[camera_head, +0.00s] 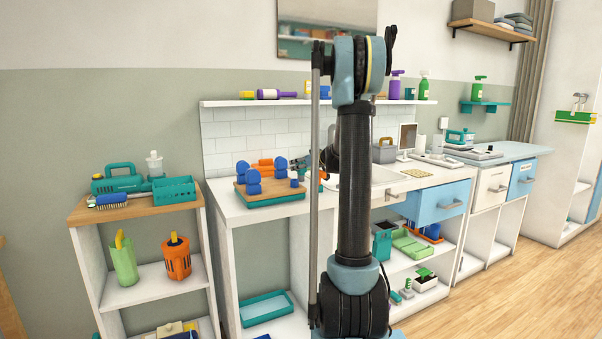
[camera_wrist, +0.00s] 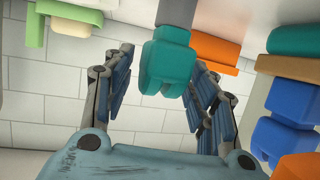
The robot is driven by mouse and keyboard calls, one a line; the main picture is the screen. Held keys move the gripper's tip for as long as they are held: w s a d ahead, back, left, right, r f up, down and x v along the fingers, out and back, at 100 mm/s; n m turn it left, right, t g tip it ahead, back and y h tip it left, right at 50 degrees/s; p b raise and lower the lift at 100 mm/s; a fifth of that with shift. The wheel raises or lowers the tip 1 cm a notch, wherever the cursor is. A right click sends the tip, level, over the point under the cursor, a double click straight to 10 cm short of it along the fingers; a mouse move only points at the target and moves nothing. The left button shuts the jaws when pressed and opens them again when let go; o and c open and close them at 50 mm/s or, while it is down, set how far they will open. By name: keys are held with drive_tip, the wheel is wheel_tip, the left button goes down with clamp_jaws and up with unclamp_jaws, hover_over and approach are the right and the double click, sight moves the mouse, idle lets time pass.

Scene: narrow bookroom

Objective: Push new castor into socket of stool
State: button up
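The stool appears as an orange frame (camera_head: 263,166) with blue castors (camera_head: 253,183) on a wooden board with a teal edge (camera_head: 268,201). In the wrist view, blue castor pieces (camera_wrist: 290,104) and part of the orange frame (camera_wrist: 300,166) are at the right edge. A teal notched piece with a grey part (camera_wrist: 168,62) shows between my finger lines; I cannot tell if it is the new castor. My gripper (camera_wrist: 167,62) is open, with a gap between its left finger and the teal piece. My arm hides part of this area in the head view. The socket is not clear.
The white counter (camera_head: 228,207) runs along a tiled wall (camera_head: 255,135). A long shelf with bottles (camera_head: 220,103) hangs above. A wooden-topped side shelf (camera_head: 90,213) stands at left, and an open blue drawer (camera_head: 440,203) juts out at right. The wood floor (camera_head: 510,280) is clear.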

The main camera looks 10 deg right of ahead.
drive_tip(key=shift+d, duration=0.1)
drive_tip(key=c, duration=0.8)
drive_tip(key=shift+c, duration=0.2)
